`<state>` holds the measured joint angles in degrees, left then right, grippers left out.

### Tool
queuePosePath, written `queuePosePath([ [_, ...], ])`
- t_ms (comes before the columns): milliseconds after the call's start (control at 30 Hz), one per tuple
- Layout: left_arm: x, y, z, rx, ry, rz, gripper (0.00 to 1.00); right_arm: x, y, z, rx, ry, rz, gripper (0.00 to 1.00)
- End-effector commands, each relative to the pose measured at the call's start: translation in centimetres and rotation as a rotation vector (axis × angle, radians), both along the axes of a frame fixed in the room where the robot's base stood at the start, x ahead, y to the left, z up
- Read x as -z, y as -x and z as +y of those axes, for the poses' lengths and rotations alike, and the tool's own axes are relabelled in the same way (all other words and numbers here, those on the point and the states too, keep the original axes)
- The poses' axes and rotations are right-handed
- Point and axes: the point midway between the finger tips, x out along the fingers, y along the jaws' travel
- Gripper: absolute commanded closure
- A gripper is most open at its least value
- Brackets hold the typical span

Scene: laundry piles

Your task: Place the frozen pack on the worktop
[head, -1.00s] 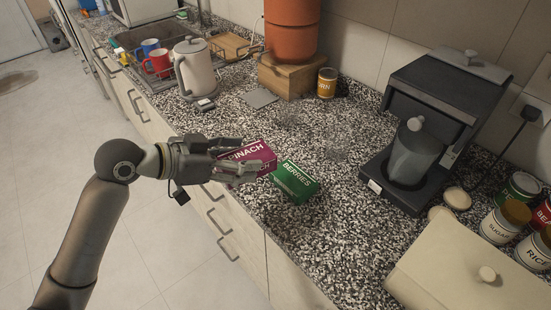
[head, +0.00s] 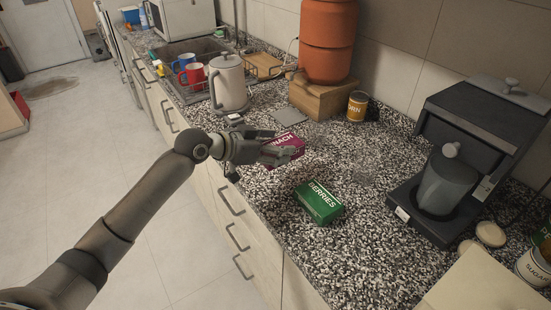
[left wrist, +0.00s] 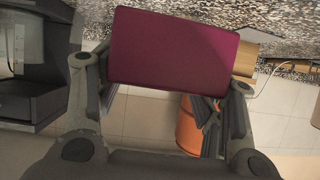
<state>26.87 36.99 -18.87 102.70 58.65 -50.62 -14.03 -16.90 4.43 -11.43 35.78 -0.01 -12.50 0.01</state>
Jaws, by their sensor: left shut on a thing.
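The maroon spinach pack (head: 286,146) is between the fingers of my left gripper (head: 284,149), which is shut on it. The fingers hide part of its lettering. In the left wrist view, the pack's plain maroon face (left wrist: 172,50) fills the space between the fingers. It is over the speckled worktop (head: 275,205); I cannot tell whether it touches the surface. A green berries pack (head: 320,203) lies on the worktop, nearer to me and apart from the spinach pack. My right gripper is not in view.
A kettle (head: 229,84) stands behind the gripper, near the sink with mugs. An orange pot (head: 329,40) on a wooden block and a corn can (head: 357,106) are at the back. A dark coffee machine (head: 470,150) stands right. The worktop around the berries pack is clear.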

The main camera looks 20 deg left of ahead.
Motion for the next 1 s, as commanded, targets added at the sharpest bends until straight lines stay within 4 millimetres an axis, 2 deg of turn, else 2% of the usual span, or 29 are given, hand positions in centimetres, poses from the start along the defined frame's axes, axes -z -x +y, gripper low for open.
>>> queuePosePath([
  [100,2.0,-1.5,0.4,-0.001,0.003,0.005,0.71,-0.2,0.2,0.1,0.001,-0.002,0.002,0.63],
  [300,3.9,-3.1,0.9,0.000,0.003,0.001,0.71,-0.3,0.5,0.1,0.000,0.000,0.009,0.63],
  [467,4.7,-3.6,1.0,0.000,0.002,0.001,0.71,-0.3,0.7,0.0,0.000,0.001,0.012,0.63],
  [700,7.6,-3.8,1.2,0.000,0.001,0.003,0.71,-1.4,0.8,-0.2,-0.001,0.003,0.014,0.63],
  [1000,8.1,-3.8,1.2,0.000,0.000,0.000,0.71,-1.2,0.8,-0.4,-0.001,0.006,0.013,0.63],
])
